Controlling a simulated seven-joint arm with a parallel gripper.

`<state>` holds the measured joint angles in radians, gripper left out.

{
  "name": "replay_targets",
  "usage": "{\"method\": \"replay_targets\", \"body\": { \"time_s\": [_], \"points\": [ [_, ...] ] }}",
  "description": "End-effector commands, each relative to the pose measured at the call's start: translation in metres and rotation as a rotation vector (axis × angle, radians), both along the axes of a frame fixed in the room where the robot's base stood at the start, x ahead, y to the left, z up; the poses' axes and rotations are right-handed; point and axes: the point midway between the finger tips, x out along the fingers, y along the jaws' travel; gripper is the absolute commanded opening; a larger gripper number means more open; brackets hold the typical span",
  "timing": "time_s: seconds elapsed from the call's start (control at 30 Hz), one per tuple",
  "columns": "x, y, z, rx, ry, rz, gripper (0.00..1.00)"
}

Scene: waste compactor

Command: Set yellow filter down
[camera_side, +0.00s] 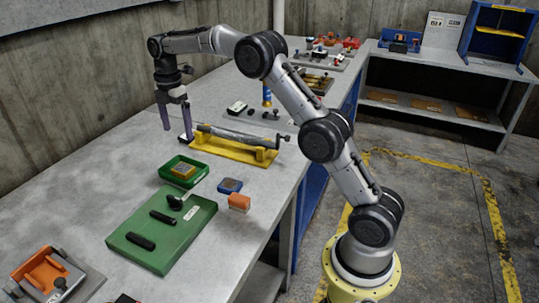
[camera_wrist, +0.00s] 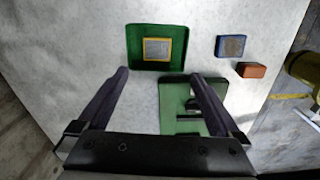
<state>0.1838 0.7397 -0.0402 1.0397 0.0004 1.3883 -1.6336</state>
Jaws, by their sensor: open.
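The yellow filter (camera_side: 183,170), a small block with a yellow rim and grey face, lies inside the green tray (camera_side: 165,179). In the wrist view the filter (camera_wrist: 157,50) lies near the middle of the green tray (camera_wrist: 134,42), with free floor around it. My gripper (camera_side: 176,134) is open and empty, raised above the table behind the tray. In the wrist view its two fingers (camera_wrist: 158,76) are wide apart, and the filter shows ahead between them, clear of both.
A yellow cradle (camera_side: 232,150) holding a grey cylinder stands behind the tray. A green board (camera_side: 190,228) with black handles lies in front. A blue block (camera_side: 230,186) and an orange block (camera_side: 239,202) sit to the right. Bare table lies to the left.

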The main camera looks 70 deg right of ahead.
Motion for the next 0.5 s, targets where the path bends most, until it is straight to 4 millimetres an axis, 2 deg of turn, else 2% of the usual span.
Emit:
{"method": "replay_targets", "body": {
  "time_s": [0.03,0.17,0.3,0.5],
  "points": [
    [-0.008,0.005,0.015,-0.003,-0.019,-0.034,1.00],
    [-0.042,0.022,0.053,-0.002,-0.071,-0.188,1.00],
    [-0.091,0.041,0.088,0.014,-0.136,-0.381,1.00],
    [-0.169,0.065,0.116,0.062,-0.224,-0.653,1.00]
  ]
}}
